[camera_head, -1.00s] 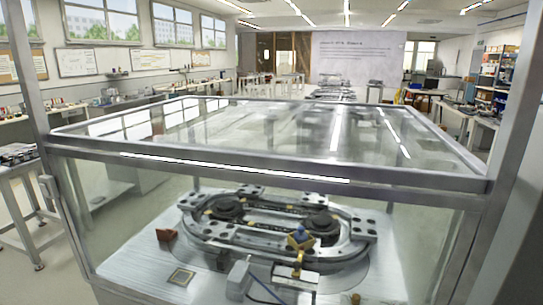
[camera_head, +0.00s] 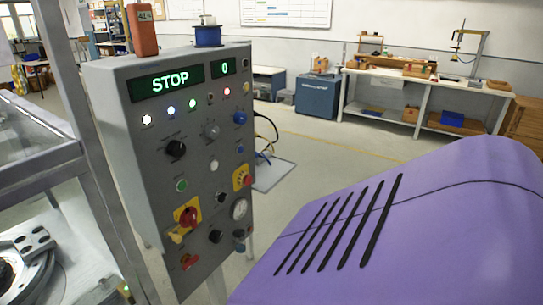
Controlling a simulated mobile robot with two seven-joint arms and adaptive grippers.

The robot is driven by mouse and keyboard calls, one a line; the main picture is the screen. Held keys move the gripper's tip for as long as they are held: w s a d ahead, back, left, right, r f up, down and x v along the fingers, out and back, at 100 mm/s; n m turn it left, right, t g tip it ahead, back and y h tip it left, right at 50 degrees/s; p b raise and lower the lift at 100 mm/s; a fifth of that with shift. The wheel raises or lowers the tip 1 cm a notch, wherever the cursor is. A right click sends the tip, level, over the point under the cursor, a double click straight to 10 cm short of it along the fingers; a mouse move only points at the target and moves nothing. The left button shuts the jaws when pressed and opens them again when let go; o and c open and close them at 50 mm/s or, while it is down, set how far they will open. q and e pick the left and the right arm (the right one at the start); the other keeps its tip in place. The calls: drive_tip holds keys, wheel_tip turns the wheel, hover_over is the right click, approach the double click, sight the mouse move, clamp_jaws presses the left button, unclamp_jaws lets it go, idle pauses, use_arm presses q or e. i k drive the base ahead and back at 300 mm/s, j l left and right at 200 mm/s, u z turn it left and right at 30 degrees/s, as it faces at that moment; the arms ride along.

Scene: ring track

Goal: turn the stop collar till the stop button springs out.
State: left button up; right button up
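A grey control cabinet (camera_head: 172,110) stands at the left of centre, its sloping front facing me. Its green displays read STOP and 0. Low on the front, a red stop button (camera_head: 188,216) sits on a yellow plate. I cannot tell its collar apart from the button, nor whether the button is in or out. A smaller yellow plate with a red part (camera_head: 242,177) is to its right, and another red knob (camera_head: 190,260) is below. Neither of my grippers is in view.
An orange handheld box (camera_head: 142,30) and a blue spool (camera_head: 208,35) stand on top of the cabinet. A glass enclosure's metal post (camera_head: 98,185) is close on its left. Open floor (camera_head: 330,150) lies behind, with a white workbench (camera_head: 430,85) and a blue cabinet (camera_head: 318,97).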

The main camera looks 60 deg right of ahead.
sight(243, 174)
drive_tip(key=z, duration=1.9)
